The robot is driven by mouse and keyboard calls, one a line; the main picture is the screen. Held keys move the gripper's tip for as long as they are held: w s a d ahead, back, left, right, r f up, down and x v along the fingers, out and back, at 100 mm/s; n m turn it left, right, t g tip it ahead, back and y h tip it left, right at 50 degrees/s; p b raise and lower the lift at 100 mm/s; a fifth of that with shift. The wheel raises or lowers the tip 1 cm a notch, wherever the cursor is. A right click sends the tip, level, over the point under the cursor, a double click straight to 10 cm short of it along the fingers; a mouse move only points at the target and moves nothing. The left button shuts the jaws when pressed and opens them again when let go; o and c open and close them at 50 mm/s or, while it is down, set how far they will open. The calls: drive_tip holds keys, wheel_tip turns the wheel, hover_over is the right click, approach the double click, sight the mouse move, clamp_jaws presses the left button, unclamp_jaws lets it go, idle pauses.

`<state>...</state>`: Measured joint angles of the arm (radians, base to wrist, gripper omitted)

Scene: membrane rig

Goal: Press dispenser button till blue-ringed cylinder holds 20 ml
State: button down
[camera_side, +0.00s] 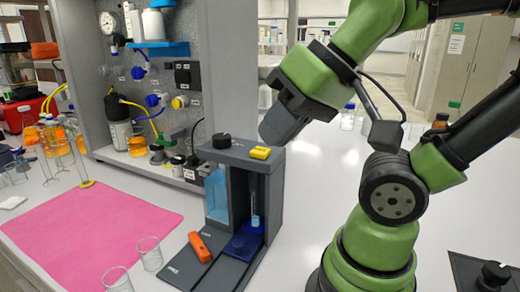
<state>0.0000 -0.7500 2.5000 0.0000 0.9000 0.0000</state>
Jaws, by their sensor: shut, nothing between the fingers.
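The dispenser (235,160) is a dark grey stand on the bench, with a clear bottle of blue liquid (217,195) in its left side. A yellow button (260,153) sits on its top right. A narrow cylinder (256,206) stands on a blue base inside the right bay, with pale blue liquid visible in it. Its scale and ring are too small to read. My gripper (277,132) is shut and empty, tilted down just above and to the right of the yellow button. I cannot tell whether it touches the button.
An orange device (199,247) lies on the dispenser's left foot. Two empty glass beakers (149,254) stand left of it, by a pink mat (85,235). The bench right of the dispenser is mostly clear.

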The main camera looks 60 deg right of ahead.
idle(0.7)
wheel_tip(320, 180, up, 3)
drive_tip(key=m+y, duration=0.4)
drive_tip(key=m, duration=1.1)
hover_over(262, 151)
drive_tip(key=shift+f, duration=0.1)
drive_tip(key=shift+f, duration=4.4)
drive_tip(key=shift+f, duration=0.15)
drive_tip(key=shift+f, duration=0.25)
